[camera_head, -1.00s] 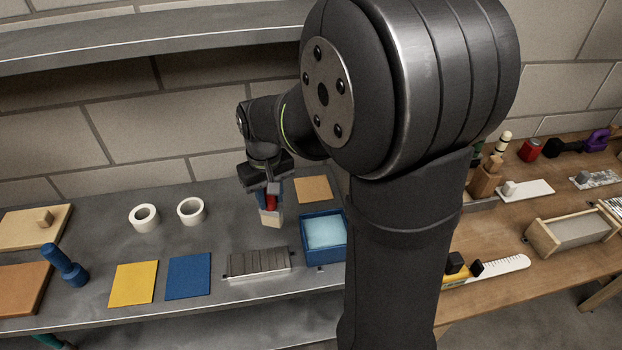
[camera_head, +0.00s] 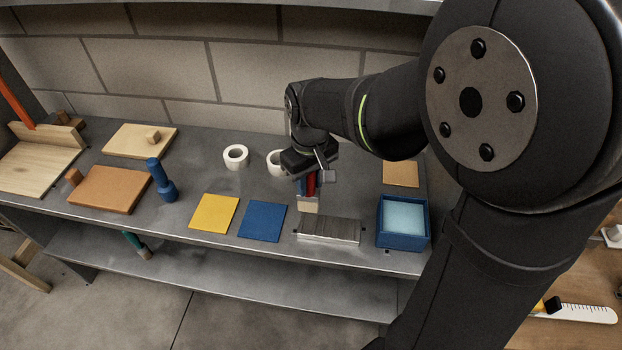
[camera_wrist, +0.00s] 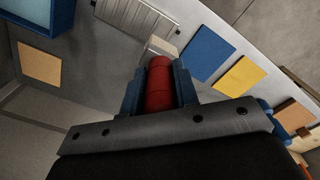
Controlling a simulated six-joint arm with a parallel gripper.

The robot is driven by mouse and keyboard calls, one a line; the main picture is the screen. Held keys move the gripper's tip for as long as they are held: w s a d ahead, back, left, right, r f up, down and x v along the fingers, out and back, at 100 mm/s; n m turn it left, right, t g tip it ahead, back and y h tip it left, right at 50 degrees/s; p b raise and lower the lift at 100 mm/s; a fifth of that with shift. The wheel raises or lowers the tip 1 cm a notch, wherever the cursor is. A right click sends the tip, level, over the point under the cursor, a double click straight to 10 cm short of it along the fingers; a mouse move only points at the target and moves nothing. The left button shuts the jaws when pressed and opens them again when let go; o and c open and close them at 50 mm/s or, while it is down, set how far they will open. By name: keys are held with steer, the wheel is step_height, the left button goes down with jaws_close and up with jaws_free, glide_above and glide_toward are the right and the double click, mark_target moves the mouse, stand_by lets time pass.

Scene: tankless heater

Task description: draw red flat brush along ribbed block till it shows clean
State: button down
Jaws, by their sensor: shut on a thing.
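My gripper (camera_head: 308,186) is shut on the red flat brush (camera_head: 311,183), whose pale bristle end points down. In the wrist view the red brush handle (camera_wrist: 159,84) sits between the blue fingers, with the pale end (camera_wrist: 160,47) beyond them. The ribbed block (camera_head: 329,229) is a grey, grooved slab on the metal bench. The brush is just behind its left end in the head view; I cannot tell whether they touch. The ribbed block also shows in the wrist view (camera_wrist: 138,17), beyond the brush tip. Its ribs look grey-brown and dull.
A blue tray with light-blue contents (camera_head: 403,243) stands right of the block. Blue (camera_head: 262,221) and yellow (camera_head: 214,212) squares lie to its left. White tape rings (camera_head: 236,156) are behind, and a tan square (camera_head: 401,173) is at back right.

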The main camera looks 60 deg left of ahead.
mark_target(311, 200)
steer(key=shift+f, duration=3.05)
steer(key=shift+f, duration=0.35)
steer(key=w+d, duration=0.7)
steer(key=shift+w+d, duration=0.4)
steer(key=shift+s+a, duration=3.9)
steer(key=w+d, duration=0.7)
steer(key=d, duration=0.1)
steer(key=shift+w, duration=0.4)
